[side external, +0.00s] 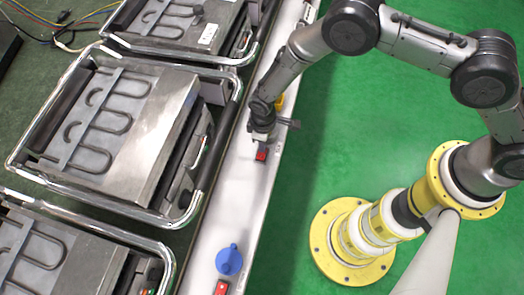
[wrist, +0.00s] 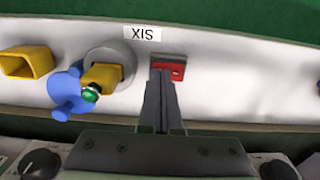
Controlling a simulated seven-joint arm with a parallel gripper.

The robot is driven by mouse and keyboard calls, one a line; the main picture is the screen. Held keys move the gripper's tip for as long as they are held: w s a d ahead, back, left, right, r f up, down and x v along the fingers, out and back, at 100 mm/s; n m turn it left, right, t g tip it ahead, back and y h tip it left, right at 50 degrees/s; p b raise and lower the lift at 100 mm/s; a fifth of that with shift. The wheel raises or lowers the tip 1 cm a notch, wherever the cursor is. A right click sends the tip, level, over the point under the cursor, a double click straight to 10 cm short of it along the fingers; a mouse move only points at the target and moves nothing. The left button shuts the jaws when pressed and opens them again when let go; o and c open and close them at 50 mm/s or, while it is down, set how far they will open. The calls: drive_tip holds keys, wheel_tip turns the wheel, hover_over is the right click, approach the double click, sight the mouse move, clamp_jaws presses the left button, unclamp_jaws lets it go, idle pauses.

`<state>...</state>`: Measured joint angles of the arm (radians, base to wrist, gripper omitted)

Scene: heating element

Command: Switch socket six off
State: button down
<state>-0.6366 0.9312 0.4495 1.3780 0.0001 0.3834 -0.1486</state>
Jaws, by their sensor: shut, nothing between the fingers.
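The red switch of socket six (wrist: 178,70) sits in a grey frame on the white panel, beside the upside-down label reading SIX (wrist: 142,33). It also shows in the side external view (side external: 261,156), just below my gripper. My gripper (wrist: 162,72) is shut and empty, with its fingertips over the switch, covering its left and middle part. In the side external view my gripper (side external: 262,140) points down at the panel. Whether the tips touch the switch, and which way it is tipped, I cannot tell.
Left of the switch in the wrist view are a round grey socket (wrist: 110,56) with a yellow plug (wrist: 102,76) and a blue cap (wrist: 64,88). Another blue cap (side external: 229,260) and red switch (side external: 221,287) are further along the panel. Heating units with chrome rails (side external: 110,130) stand at left.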

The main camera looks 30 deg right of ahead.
wheel_tip(320, 180, up, 6)
drive_tip(key=shift+r, duration=0.25)
idle(0.5)
drive_tip(key=d+r+m+t, duration=0.1)
drive_tip(key=d+r, duration=0.4)
drive_tip(key=r, duration=0.4)
drive_tip(key=d+r+m+t, duration=0.1)
drive_tip(key=d+r+m, duration=0.1)
drive_tip(key=d+r, duration=0.5)
drive_tip(key=d+r+m, duration=0.1)
drive_tip(key=d+r, duration=0.2)
drive_tip(key=r, duration=0.9)
drive_tip(key=s+d+r+m+t, duration=0.2)
drive_tip(key=s+d+r+m, duration=0.1)
drive_tip(key=s+d+r, duration=0.6)
drive_tip(key=s+d+m+t, duration=0.1)
drive_tip(key=s+d, duration=0.3)
drive_tip(key=s, duration=0.8)
drive_tip(key=shift+s+m+t, duration=0.25)
drive_tip(key=shift+m+t, duration=0.05)
drive_tip(key=shift+m, duration=0.2)
